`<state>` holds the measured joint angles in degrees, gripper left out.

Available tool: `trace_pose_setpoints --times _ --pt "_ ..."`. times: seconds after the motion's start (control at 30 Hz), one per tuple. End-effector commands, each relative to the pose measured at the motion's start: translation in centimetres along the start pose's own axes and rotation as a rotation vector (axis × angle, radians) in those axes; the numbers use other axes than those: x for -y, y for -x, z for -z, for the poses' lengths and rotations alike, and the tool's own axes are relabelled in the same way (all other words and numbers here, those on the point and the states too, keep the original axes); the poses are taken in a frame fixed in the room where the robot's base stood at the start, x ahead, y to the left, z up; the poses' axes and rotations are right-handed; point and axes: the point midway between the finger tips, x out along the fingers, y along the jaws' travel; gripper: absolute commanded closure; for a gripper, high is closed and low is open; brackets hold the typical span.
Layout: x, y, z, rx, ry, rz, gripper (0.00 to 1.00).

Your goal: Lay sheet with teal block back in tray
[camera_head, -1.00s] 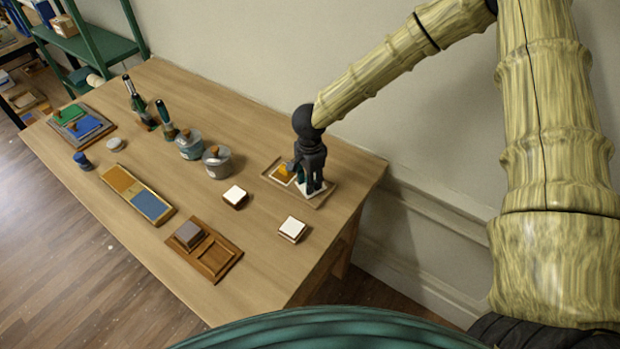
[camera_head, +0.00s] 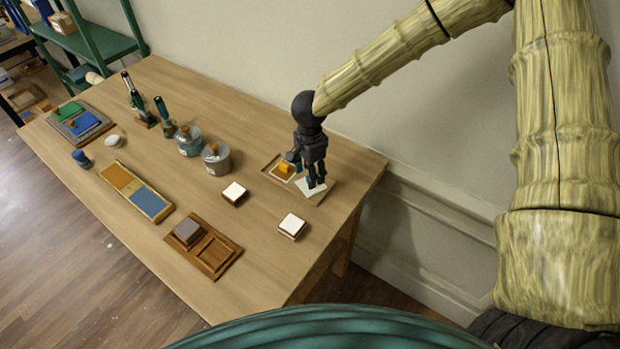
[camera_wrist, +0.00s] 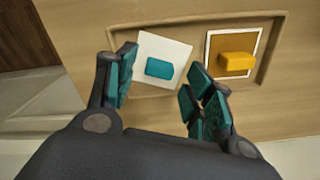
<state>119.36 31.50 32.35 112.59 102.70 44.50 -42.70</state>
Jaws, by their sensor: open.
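The tray (camera_head: 267,170) is a shallow wooden one at the table's right end. A white sheet (camera_wrist: 170,48) lies at its left end in the wrist view, slightly turned against the tray's sides; I cannot tell whether it is fully flat inside. A teal block (camera_wrist: 159,67) stands on it. The sheet (camera_head: 311,189) shows in the head view below my fingers, which hide the block. My gripper (camera_wrist: 160,62) is open, with one finger on each side of the block and a visible gap to it. A white-edged brown sheet with a yellow block (camera_wrist: 237,61) occupies the tray's other end.
Two white-topped blocks (camera_head: 234,192) (camera_head: 292,226) stand in front of the tray. Grey lidded pots (camera_head: 216,160) and green bottles (camera_head: 166,119) stand to the left. A brown tray with a grey block (camera_head: 188,231) lies nearer. The wall is close behind.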

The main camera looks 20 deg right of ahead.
Motion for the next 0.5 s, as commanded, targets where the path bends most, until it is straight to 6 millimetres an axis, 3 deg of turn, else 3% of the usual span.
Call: trace_pose_setpoints --times 0.3,0.5 --pt "0.1 5.3 0.1 0.001 -0.001 0.002 0.48" --pt "0.0 7.8 0.0 0.0 -0.001 0.001 0.48"
